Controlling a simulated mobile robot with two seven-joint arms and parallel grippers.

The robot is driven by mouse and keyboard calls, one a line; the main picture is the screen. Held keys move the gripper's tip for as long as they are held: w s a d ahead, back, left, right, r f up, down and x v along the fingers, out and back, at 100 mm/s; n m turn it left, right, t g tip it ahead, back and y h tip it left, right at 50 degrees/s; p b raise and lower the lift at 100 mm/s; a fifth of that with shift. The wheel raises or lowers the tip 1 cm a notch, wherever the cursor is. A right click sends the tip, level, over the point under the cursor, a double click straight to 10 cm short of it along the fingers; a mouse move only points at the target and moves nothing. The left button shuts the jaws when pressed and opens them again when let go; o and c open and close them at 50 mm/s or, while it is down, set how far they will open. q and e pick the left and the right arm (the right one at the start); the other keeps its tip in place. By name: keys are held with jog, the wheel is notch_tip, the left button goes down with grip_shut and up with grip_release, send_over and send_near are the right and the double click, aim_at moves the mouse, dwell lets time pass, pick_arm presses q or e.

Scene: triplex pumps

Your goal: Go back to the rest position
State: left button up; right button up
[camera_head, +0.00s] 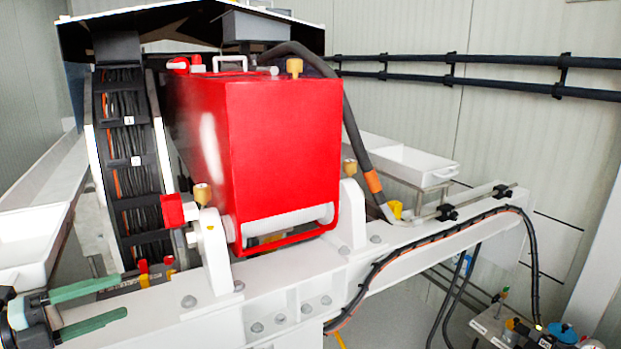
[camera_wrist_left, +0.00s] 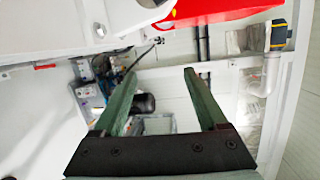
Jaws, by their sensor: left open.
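My left gripper (camera_head: 122,302) comes in at the lower left of the head view. Its two green fingers are apart with nothing between them, in front of the white beam. In the left wrist view the left gripper (camera_wrist_left: 160,95) also shows open and empty, its fingers pointing up the picture. My right gripper is in neither view.
A large red pump housing (camera_head: 285,150) sits on a white beam (camera_head: 290,295). A black cable chain (camera_head: 130,160) stands to its left. White trays (camera_head: 30,245) lie at the left, and another white tray (camera_head: 405,160) is behind. Small equipment (camera_head: 510,325) stands at the lower right.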

pick_arm(q)
jog(key=s+d+f+n+t+y, duration=0.1)
jog(key=s+f+n+t+y, duration=0.2)
jog(key=f+n, duration=0.7)
jog(key=s+d+f+n+y, duration=0.1)
jog(key=s+f+n+y, duration=0.35)
jog(key=f, duration=0.95)
jog(key=s+d+f+n+g+y, duration=0.2)
jog(key=s+d+f+n+g, duration=0.4)
jog(key=s+d+f+n, duration=0.5)
jog(key=d+f, duration=0.3)
jog(key=d, duration=0.1)
jog(key=shift+s+d+f, duration=0.3)
jog(key=shift+s+d, duration=0.05)
jog(key=shift+n, duration=0.25)
